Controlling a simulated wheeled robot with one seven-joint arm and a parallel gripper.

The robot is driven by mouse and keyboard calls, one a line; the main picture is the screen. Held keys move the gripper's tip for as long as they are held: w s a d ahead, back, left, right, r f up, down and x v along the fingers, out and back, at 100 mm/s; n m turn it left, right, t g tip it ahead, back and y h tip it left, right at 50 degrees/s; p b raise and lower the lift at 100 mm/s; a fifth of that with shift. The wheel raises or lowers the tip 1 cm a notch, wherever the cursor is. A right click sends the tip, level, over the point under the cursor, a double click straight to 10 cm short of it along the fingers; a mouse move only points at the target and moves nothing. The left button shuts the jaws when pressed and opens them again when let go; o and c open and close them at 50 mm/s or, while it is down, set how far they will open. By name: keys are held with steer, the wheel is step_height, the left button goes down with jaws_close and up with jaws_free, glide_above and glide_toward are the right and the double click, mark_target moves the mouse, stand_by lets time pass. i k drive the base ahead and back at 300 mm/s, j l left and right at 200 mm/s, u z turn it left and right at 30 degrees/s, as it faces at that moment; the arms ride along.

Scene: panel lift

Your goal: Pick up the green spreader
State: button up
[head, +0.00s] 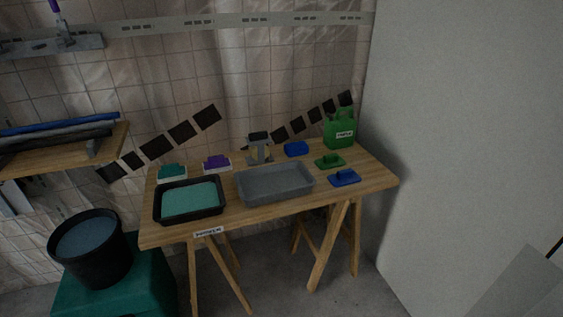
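A green flat tool with a raised handle, which looks like the green spreader (329,161), lies on the right part of the wooden trestle table (215,224). It rests flat on the tabletop, in front of a green canister (340,133) and behind a similar blue tool (345,178). A teal tool (172,171) sits on a white base at the left back of the table, with a purple one (217,163) beside it. My gripper is not in view, so its state does not show.
A black tray of teal liquid (190,201) and a grey tray (275,184) fill the table's front left and middle. A blue block (296,149) lies behind. A black bucket (90,250) stands on a teal box at left. A pale wall (465,130) borders the right.

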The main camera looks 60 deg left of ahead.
mark_target(332, 161)
steer(key=u, duration=1.25)
